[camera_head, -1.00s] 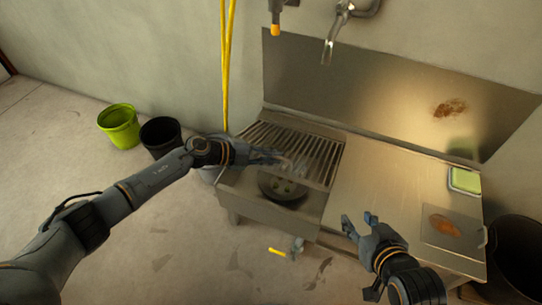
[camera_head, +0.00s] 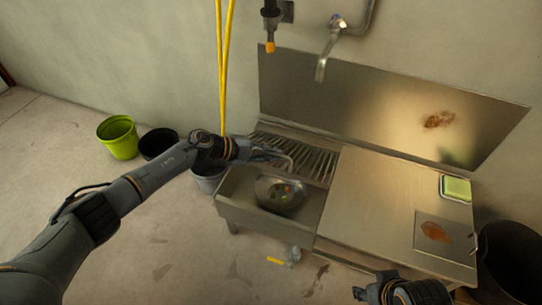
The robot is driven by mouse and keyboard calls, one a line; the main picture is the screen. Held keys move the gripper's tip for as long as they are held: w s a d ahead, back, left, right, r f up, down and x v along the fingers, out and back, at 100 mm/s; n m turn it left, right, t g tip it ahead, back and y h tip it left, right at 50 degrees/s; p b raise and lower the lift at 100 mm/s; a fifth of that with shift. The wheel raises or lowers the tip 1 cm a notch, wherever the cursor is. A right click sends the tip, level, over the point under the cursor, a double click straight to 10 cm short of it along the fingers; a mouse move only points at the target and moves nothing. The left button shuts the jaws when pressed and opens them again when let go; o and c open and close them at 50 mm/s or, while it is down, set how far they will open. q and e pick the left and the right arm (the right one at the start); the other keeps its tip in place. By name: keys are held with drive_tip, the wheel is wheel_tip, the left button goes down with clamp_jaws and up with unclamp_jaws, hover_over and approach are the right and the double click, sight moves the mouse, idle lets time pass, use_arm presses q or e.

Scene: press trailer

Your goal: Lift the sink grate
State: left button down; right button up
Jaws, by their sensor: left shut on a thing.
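The sink grate (camera_head: 316,168) is a slatted metal rack over the back part of the sink basin (camera_head: 305,212) in the head view. My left gripper (camera_head: 278,158) reaches in from the left and is shut on the grate near its front left side. The gripper and wrist cover part of the grate's left end. The front of the basin is uncovered, and a round metal piece (camera_head: 270,203) with small coloured bits shows in it. My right gripper (camera_head: 372,284) is low at the bottom edge, away from the grate; its finger opening is unclear.
A steel counter (camera_head: 365,205) with a green sponge (camera_head: 457,188) and a stained metal sheet (camera_head: 424,247) lies right of the sink. A faucet (camera_head: 323,60) hangs above. Green (camera_head: 118,138) and black (camera_head: 158,143) buckets stand left; a dark bin (camera_head: 510,260) stands right.

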drive_tip(key=shift+r, duration=0.35)
drive_tip(key=shift+f+p, duration=0.3)
idle(0.4)
